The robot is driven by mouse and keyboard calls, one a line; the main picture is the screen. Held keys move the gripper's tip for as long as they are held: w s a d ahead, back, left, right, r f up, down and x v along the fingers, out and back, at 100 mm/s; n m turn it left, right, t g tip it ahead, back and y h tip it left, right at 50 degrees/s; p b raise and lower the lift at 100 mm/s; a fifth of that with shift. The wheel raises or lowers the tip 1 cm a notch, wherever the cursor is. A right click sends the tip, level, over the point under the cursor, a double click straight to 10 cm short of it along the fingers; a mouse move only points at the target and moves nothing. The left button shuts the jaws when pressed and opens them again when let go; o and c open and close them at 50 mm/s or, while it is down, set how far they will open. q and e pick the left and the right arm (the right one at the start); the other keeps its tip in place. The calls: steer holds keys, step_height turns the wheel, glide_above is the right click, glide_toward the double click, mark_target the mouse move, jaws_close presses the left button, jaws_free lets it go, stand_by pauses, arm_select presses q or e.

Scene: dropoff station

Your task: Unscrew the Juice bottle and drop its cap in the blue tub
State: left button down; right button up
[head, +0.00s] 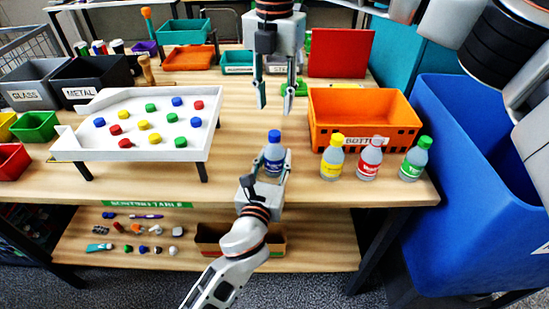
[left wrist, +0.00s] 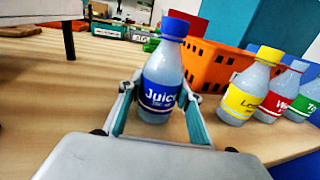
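The Juice bottle (head: 274,157), clear with a blue label and blue cap (head: 274,136), stands upright near the table's front edge; it is large in the left wrist view (left wrist: 161,84). My left gripper (head: 274,166) is low, its fingers on either side of the bottle's body; the left wrist view shows them open (left wrist: 160,100), seemingly with narrow gaps beside the bottle. My right gripper (head: 275,97) hangs pointing down, open and empty, above and behind the blue cap. The big blue tub (head: 440,190) stands right of the table.
A white tray (head: 80,145) with colored caps stands left. The table between tray and bottle is clear.

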mark_target(275, 133)
steer(key=m, duration=1.3)
steer(key=shift+m, duration=0.4)
steer(key=m, duration=0.3)
steer(key=shift+m, duration=0.4)
steer(key=shift+f, duration=4)
jaws_close()
